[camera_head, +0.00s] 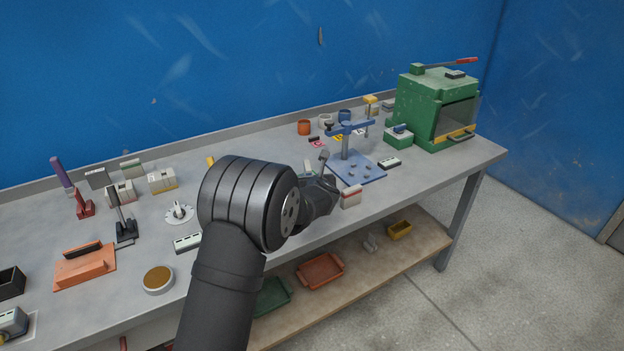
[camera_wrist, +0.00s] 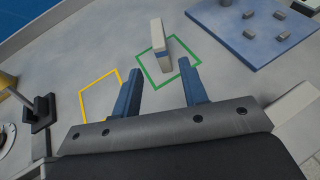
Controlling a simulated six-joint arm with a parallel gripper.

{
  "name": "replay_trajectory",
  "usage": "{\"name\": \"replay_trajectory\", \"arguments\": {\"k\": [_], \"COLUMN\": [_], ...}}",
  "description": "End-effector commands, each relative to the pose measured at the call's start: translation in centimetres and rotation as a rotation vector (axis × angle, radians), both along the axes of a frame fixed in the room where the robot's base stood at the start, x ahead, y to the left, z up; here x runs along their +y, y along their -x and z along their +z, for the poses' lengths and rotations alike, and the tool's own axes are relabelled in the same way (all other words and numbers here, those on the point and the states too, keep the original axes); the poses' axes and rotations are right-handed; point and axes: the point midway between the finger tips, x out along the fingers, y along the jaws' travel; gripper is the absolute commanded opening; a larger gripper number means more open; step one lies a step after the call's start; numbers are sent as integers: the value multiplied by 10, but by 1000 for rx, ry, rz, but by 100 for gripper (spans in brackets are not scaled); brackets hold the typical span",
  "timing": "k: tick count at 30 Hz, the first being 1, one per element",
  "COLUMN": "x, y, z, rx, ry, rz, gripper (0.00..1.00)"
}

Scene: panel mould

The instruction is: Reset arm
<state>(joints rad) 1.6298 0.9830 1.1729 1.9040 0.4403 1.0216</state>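My gripper (camera_wrist: 160,67) is open, with two blue fingers apart and nothing between them. It hangs over the grey bench (camera_wrist: 225,72). Just beyond the fingertips, a pale block (camera_wrist: 158,36) with a blue-grey lower part stands inside a green square outline (camera_wrist: 196,58). A yellow square outline (camera_wrist: 82,104) lies to the left of the fingers, empty where visible. In the head view my dark arm reaches over the bench front, and its wrist hides the fingers and most of the outlined area.
A blue fixture plate (camera_head: 358,168) with small pegs lies right of my gripper, with a blue clamp stand on it. A white and red block (camera_head: 350,197) sits at the front edge. A green press-like machine (camera_head: 420,108) stands far right.

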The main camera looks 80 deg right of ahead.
Motion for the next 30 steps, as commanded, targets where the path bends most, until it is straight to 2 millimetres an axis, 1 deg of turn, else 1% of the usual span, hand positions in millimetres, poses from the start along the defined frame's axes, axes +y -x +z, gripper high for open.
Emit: {"name": "replay_trajectory", "arguments": {"k": [4,22,26,30], "x": [4,3,-3,-17], "y": [1,1,-1,-8], "z": [1,1,-2,-9], "rx": [0,0,0,1], "ry": [-1,-1,0,-1], "rz": [0,1,1,2], "gripper": [40,40,40,40]}}
